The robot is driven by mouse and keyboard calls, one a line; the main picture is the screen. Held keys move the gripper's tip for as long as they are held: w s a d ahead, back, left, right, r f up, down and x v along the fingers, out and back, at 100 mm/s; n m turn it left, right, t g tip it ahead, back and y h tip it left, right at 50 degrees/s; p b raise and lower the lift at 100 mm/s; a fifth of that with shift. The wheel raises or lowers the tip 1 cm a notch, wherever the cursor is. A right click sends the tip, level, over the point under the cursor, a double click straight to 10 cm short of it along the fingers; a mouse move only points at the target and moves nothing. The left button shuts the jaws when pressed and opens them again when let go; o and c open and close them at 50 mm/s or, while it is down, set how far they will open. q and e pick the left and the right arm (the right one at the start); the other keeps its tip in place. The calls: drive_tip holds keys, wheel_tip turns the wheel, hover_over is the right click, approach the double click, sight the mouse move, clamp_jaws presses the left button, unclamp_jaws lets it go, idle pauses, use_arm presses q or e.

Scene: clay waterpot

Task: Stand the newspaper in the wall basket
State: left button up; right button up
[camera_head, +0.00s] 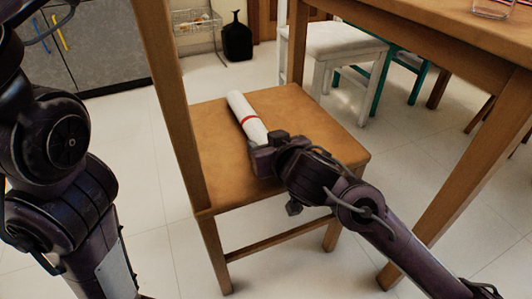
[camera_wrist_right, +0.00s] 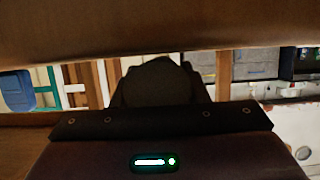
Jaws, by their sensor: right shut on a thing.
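The newspaper (camera_head: 243,113) is a white roll with a red band. It lies on, or just above, the seat of a wooden chair (camera_head: 300,112) in the head view. My right gripper (camera_head: 265,150) is shut on its near end. In the right wrist view a dark rounded shape, probably the shadowed roll end (camera_wrist_right: 158,84), sits between the fingers. A wire basket-like rack (camera_head: 196,22) stands at the back left; I cannot tell if it is the wall basket. My left arm shows at the left, but its gripper is out of view.
The chair's tall wooden back post (camera_head: 168,90) rises left of the newspaper. A wooden table (camera_head: 440,30) with a glass (camera_head: 492,8) is at the right. A white stool (camera_head: 330,42) and a black vase (camera_head: 237,40) stand behind. Tiled floor is free at the left.

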drive_tip(key=shift+f, duration=0.1)
drive_tip(key=shift+f, duration=0.15)
drive_tip(key=o, duration=1.1)
drive_tip(key=shift+c, duration=0.2)
